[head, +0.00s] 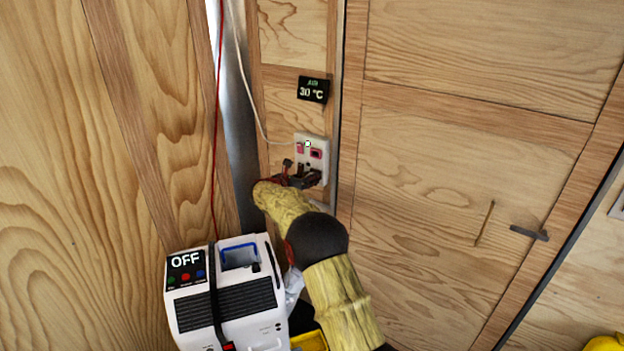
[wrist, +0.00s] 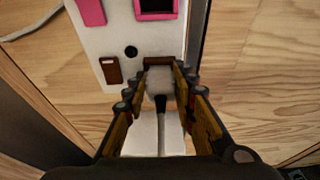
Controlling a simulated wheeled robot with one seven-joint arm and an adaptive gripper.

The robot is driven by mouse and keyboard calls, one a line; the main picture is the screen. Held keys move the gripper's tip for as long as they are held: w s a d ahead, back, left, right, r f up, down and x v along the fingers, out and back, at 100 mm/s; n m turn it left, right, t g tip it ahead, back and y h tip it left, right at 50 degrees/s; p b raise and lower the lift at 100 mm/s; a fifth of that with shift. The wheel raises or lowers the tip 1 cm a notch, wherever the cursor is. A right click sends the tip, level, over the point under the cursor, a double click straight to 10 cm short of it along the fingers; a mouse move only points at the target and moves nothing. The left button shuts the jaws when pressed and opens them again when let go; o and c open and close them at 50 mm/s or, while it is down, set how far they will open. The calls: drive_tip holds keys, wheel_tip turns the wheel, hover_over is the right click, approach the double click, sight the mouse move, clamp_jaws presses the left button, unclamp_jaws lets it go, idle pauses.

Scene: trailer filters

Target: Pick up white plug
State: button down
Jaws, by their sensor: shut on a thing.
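My gripper (head: 298,174) is at the lower part of the white wall socket panel (head: 311,142) in the head view. In the wrist view its two fingers (wrist: 159,80) are shut on the white plug (wrist: 157,83), whose pale body shows between them. The fingertips are close to the lower edge of the panel (wrist: 122,60). I cannot tell whether the plug touches the panel. In the head view my gripper hides the plug.
The panel has pink parts (head: 316,153) and a white cord (head: 262,118) runs to it. A black display (head: 313,89) reading 30 °C hangs above. A white machine (head: 225,300) with an OFF display stands below left, with a red cord (head: 215,130) above it. Wooden walls surround the panel.

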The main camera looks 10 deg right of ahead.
drive_tip(key=shift+r, duration=0.1)
drive_tip(key=shift+s+a+r, duration=0.1)
drive_tip(key=shift+a+r, duration=0.05)
drive_tip(key=r+p+v, duration=0.1)
drive_tip(key=p+v, duration=0.1)
drive_tip(key=v, duration=0.5)
drive_tip(key=r+p+v, duration=0.2)
drive_tip(key=v, duration=0.6)
drive_tip(key=shift+w+d, duration=0.25)
drive_tip(key=shift+d, duration=0.05)
drive_tip(key=shift+r, duration=0.15)
drive_tip(key=shift+a, duration=0.1)
drive_tip(key=shift+s+a+b, duration=0.95)
drive_tip(key=shift+s+a, duration=0.35)
drive_tip(key=shift+s, duration=0.1)
